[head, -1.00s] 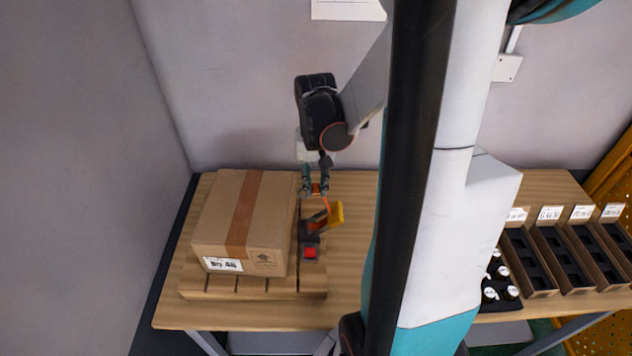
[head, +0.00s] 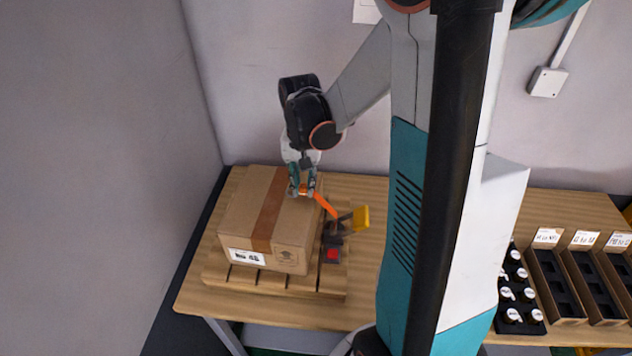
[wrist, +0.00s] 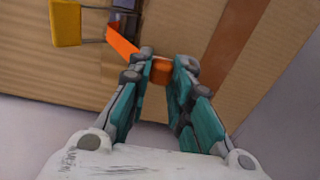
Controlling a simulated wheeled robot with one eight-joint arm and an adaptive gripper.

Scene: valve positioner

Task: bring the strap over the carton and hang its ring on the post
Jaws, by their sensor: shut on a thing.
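The carton (head: 240,210) is a closed brown box with a darker tape band and a white label, on a wooden pallet (head: 318,288). My gripper (head: 302,190) is above the carton's back right part, shut on the end of the orange strap (head: 325,206). The strap runs taut down to the right, to a dark fitting with a yellow block (head: 361,217) beside the carton. In the wrist view, the orange strap end (wrist: 160,61) sits between the fingertips, with the carton (wrist: 240,75) below. The ring's shape is hidden by the fingers. I cannot make out the post.
A red part (head: 333,255) sits on the dark fitting at the carton's right side. A grey wall stands close on the left. Dark bins (head: 556,285) and a rack of bottles (head: 515,300) stand at the table's right. Bare table (head: 365,265) shows right of the pallet.

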